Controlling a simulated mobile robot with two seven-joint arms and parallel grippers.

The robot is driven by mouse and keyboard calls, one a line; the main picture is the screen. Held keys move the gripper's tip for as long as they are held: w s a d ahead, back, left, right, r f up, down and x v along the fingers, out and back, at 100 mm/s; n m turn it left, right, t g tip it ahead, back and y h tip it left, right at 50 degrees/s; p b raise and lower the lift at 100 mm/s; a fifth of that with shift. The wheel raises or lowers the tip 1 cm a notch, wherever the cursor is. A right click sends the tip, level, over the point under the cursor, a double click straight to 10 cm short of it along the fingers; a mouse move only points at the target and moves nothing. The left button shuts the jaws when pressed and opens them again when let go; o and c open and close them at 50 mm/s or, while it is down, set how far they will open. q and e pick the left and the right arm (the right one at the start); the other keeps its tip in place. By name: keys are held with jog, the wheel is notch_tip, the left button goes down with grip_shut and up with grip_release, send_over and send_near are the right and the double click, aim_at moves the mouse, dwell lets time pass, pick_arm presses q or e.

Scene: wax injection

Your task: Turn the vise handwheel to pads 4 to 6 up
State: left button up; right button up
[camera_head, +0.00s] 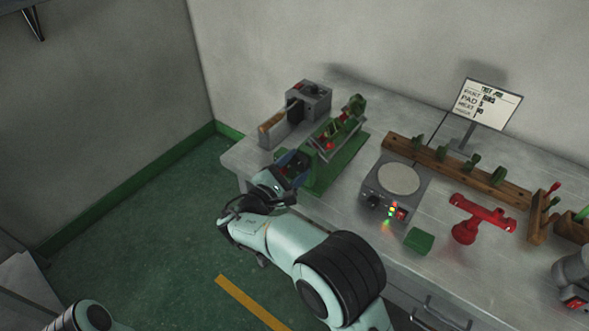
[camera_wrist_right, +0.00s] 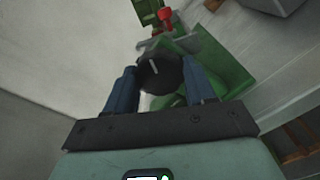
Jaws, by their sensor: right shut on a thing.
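The green vise (camera_head: 345,160) stands at the left part of the workbench, with a tilted green frame and small red parts on top. Its black round handwheel (camera_wrist_right: 160,74) with a pale mark shows in the right wrist view. My right gripper (camera_head: 293,163) is at the near left end of the vise. In the wrist view, its blue fingers (camera_wrist_right: 161,85) are shut on the handwheel, one on each side. The handwheel is mostly hidden in the head view. Which pads face up is too small to tell. My left gripper is out of view.
A grey machine (camera_head: 308,98) stands behind the vise. A scale-like unit (camera_head: 398,180) with a round plate and lit buttons is to its right, near a green block (camera_head: 418,241), a red stand (camera_head: 466,232), a wooden rack (camera_head: 490,183) and a sign (camera_head: 486,104).

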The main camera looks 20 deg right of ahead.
jog(key=shift+m, duration=0.3)
dwell(0.5)
jog(key=o, duration=1)
jog(key=shift+o, duration=0.2)
jog(key=shift+a, duration=0.1)
jog(key=v, duration=1.3)
jog(key=shift+s+b, duration=0.15)
jog(key=shift+b, duration=0.15)
